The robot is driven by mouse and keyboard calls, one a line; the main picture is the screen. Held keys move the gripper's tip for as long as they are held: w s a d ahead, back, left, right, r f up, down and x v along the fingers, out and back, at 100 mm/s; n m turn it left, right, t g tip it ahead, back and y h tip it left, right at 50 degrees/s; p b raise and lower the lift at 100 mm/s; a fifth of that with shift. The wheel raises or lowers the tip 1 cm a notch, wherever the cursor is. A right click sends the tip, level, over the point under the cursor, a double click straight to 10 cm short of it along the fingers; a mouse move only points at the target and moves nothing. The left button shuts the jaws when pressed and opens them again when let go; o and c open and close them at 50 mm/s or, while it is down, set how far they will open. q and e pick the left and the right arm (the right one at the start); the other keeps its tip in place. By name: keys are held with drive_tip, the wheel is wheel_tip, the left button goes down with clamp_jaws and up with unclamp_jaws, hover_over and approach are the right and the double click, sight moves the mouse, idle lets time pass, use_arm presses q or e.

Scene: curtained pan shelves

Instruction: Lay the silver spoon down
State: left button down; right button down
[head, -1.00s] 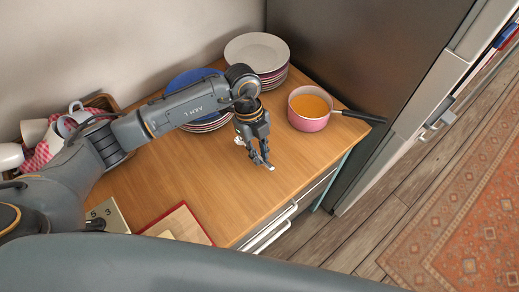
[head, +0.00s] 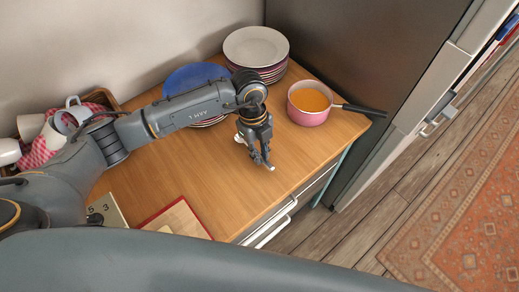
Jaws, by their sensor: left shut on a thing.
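My left gripper (head: 265,159) hangs over the wooden countertop (head: 225,185), pointing down toward the front right part of the top. It is shut on a small pale thing, taken to be the silver spoon (head: 271,168), of which only a bright tip shows at the fingertips. The rest of the spoon is hidden by the fingers or too small to tell. I cannot tell whether it touches the wood. My right gripper is not in view.
A pink pot (head: 308,104) with orange contents stands right of the gripper, its dark handle pointing right. Plate stacks (head: 256,50) and a blue plate (head: 190,76) stand behind. A basket with cups (head: 32,126) is at left, a red-edged board (head: 180,217) in front. Bare wood surrounds the gripper.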

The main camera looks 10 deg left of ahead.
use_arm(q)
drive_tip(key=shift+f, duration=0.1)
drive_tip(key=shift+s+d+f+t+y, duration=0.1)
drive_tip(key=shift+d+f+t+y, duration=0.05)
drive_tip(key=shift+f+t+y, duration=0.2)
idle(0.4)
drive_tip(key=shift+s+d+f+y, duration=0.1)
drive_tip(key=shift+f+y, duration=0.15)
drive_tip(key=c, duration=1.6)
unclamp_jaws()
drive_tip(key=o, duration=0.6)
drive_tip(key=shift+c, duration=0.2)
